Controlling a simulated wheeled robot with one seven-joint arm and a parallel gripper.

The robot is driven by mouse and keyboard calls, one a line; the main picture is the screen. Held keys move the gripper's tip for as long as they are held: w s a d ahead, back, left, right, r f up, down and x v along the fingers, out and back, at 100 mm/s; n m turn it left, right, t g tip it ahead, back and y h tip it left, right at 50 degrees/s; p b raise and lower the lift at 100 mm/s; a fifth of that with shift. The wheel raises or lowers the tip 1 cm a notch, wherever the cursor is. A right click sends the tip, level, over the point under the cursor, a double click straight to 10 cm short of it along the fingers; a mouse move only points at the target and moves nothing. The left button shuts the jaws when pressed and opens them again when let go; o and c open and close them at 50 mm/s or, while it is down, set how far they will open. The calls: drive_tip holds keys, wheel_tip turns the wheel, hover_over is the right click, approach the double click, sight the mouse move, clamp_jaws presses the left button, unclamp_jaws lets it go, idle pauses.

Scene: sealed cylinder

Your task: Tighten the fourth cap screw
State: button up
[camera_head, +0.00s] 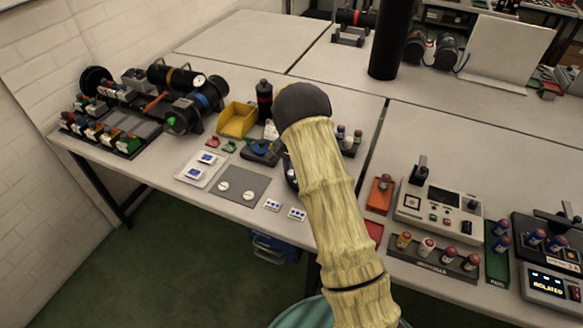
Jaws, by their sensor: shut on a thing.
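A dark cylinder assembly (205,93) with a blue band lies on the left table by the wall. Its round dark end carries a green spot at the centre. A second dark cylinder (172,77) with an orange band and a gauge lies behind it. The cap screws are too small to tell apart. My arm, in a pale yellow ribbed cover, rises from the bottom right to a dark rounded joint over the table. My gripper is hidden behind the arm, so neither its fingers nor anything in them shows.
A yellow bin (237,120), a black bottle (264,100), a grey mat (243,185) and a white tray (203,168) stand near the arm. A rack of coloured bottles (103,135) is at left. A console (438,208) is at right.

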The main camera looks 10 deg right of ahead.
drive_tip(key=shift+w+r+m, duration=0.2)
drive_tip(key=shift+r+m, duration=0.05)
drive_tip(key=shift+m, duration=0.15)
drive_tip(key=shift+a, duration=0.1)
drive_tip(key=o, duration=1)
drive_tip(key=shift+s, duration=0.1)
drive_tip(key=shift+f, duration=0.1)
wheel_tip(320, 180, up, 17)
drive_tip(key=b, duration=0.1)
drive_tip(key=shift+r+b, duration=0.2)
drive_tip(key=shift+b, duration=0.15)
drive_tip(key=shift+s, duration=0.1)
